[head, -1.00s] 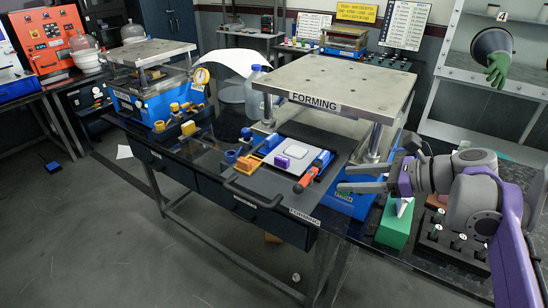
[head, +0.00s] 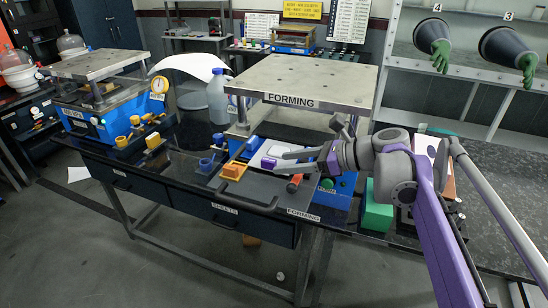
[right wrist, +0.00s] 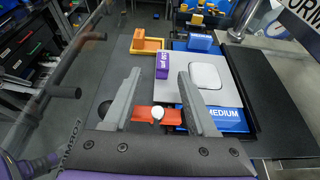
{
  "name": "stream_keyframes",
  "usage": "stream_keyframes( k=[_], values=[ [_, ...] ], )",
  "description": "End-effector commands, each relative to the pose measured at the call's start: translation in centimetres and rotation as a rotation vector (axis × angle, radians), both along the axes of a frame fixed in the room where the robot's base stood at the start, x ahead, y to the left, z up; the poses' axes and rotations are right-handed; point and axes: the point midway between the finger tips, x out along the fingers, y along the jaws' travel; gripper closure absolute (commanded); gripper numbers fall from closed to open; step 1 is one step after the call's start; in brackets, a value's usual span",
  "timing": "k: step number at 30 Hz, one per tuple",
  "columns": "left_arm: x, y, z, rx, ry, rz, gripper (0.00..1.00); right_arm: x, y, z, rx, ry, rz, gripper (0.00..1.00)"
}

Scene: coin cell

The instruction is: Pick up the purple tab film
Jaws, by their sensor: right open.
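The purple tab film (head: 268,162) shows as a small purple block with white lettering, standing on a pale plate under the front of the forming press. It also shows in the right wrist view (right wrist: 163,64). My right gripper (head: 279,160) is open, and its two fingers point at the purple block. In the right wrist view, the block appears just beyond the gap between the fingertips (right wrist: 160,76). I cannot tell the exact height of the fingers above it. My left gripper is not in view.
A rounded silvery pouch (right wrist: 205,75) lies right of the block on the plate. A red-orange tool (right wrist: 157,117) lies below the fingers. An orange tray (right wrist: 147,45) and a blue block (right wrist: 200,42) are nearby. The press top plate (head: 310,85) overhangs behind. A green box (head: 377,214) stands right.

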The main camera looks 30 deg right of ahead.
Motion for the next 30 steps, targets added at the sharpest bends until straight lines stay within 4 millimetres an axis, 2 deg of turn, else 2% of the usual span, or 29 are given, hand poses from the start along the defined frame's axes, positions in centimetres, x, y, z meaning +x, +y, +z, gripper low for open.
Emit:
stream_keyframes(
  k=[12, 21, 23, 30],
  values=[
    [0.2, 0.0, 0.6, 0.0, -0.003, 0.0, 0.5, 4.0, 2.9, -1.1, 0.0, 0.0, 0.001, 0.43],
    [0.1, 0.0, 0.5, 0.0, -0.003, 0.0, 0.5, 4.4, 3.2, -1.4, -0.001, -0.001, -0.001, 0.43],
    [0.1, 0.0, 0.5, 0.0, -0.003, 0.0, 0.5, 4.3, 3.2, -1.4, -0.001, -0.001, -0.001, 0.52],
    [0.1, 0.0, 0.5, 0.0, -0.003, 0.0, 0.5, 4.3, 3.2, -1.4, -0.001, -0.001, -0.001, 0.95]
  ],
)
